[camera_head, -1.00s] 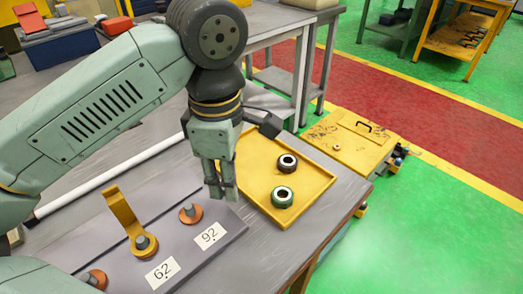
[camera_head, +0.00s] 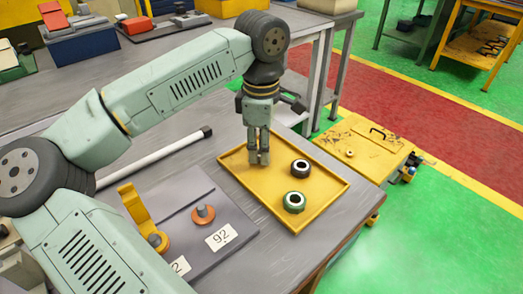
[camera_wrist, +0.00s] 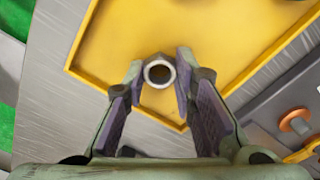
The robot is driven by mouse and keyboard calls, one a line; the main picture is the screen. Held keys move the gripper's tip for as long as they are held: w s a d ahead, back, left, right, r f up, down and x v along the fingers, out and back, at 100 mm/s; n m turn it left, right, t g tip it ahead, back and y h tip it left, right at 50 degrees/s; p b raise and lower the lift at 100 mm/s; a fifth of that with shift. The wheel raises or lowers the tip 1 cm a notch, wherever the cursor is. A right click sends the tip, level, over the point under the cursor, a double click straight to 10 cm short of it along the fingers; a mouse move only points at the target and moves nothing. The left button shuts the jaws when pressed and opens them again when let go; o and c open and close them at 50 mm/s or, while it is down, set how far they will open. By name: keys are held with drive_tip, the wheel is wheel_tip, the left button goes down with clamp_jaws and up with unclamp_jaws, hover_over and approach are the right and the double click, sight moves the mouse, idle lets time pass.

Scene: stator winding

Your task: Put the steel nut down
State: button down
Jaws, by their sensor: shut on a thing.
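My gripper (camera_head: 259,158) is over the left part of the yellow tray (camera_head: 250,184) in the head view, its fingers pointing down. In the wrist view my gripper (camera_wrist: 159,76) is shut on the steel nut, a grey ring (camera_wrist: 159,85) held between the fingertips. The nut is above the tray floor in that view; I cannot tell whether it touches it.
A grey plate (camera_head: 200,250) with a yellow hook (camera_head: 133,205), an orange-based peg (camera_head: 203,214) and number labels lies to the left. A white bar (camera_head: 150,160) lies behind it.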

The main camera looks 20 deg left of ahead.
drive_tip(key=shift+f, duration=0.2)
drive_tip(key=c, duration=1.3)
unclamp_jaws()
drive_tip(key=shift+r, duration=0.1)
wheel_tip(320, 180, up, 12)
drive_tip(key=shift+s+r+b, duration=0.1)
drive_tip(key=shift+b, duration=0.35)
